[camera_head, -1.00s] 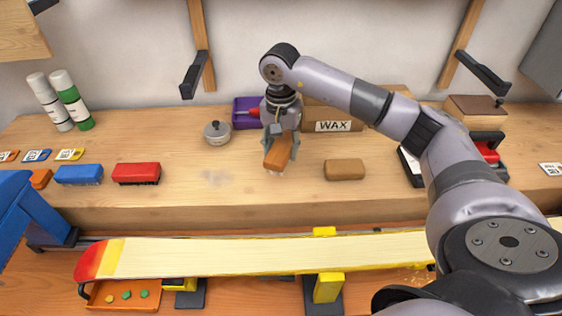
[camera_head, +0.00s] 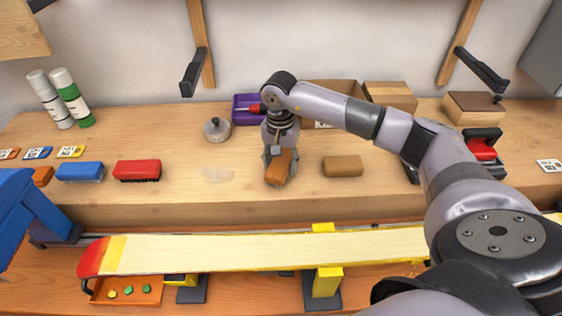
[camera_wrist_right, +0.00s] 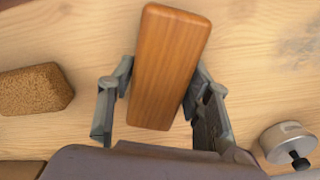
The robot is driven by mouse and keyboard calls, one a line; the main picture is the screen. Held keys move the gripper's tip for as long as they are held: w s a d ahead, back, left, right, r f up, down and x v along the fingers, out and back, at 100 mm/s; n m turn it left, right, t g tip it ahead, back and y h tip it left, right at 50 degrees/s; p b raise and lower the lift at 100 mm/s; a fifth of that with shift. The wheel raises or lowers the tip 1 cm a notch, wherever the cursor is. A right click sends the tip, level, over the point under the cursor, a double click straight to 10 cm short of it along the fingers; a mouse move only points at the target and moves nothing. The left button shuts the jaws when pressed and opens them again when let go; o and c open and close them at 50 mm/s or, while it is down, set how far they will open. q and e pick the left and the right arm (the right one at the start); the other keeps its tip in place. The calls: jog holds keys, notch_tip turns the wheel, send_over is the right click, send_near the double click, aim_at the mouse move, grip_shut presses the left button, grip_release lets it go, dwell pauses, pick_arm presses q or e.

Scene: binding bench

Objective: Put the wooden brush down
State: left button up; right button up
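The wooden brush (camera_head: 279,168) is an orange-brown block at the middle of the bench, low over or on the bench top; I cannot tell whether it touches. My right gripper (camera_head: 276,156) is above it. In the right wrist view the brush (camera_wrist_right: 168,68) lies slightly tilted between the two fingers of my right gripper (camera_wrist_right: 160,82). The fingertips sit close against both long sides of the brush, so the gripper looks shut on it. The underside of the brush is hidden. My left gripper is not in view.
A cork block (camera_head: 342,166) lies right of the brush, and a round metal tin (camera_head: 216,130) stands to its left. A purple bin (camera_head: 243,105) is behind. Red (camera_head: 137,170) and blue brushes (camera_head: 79,171) lie farther left. A ski (camera_head: 270,251) runs along the front.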

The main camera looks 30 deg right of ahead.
aim_at(280, 161)
jog(key=o, duration=0.3)
jog(key=shift+o, duration=0.2)
jog(key=shift+r, duration=0.1)
jog(key=shift+r, duration=0.2)
jog(key=shift+w+r, duration=0.1)
jog(key=shift+r, duration=0.2)
notch_tip(280, 161, up, 11)
jog(key=b, duration=0.3)
jog(key=shift+a+r, duration=0.1)
jog(key=shift+r, duration=0.05)
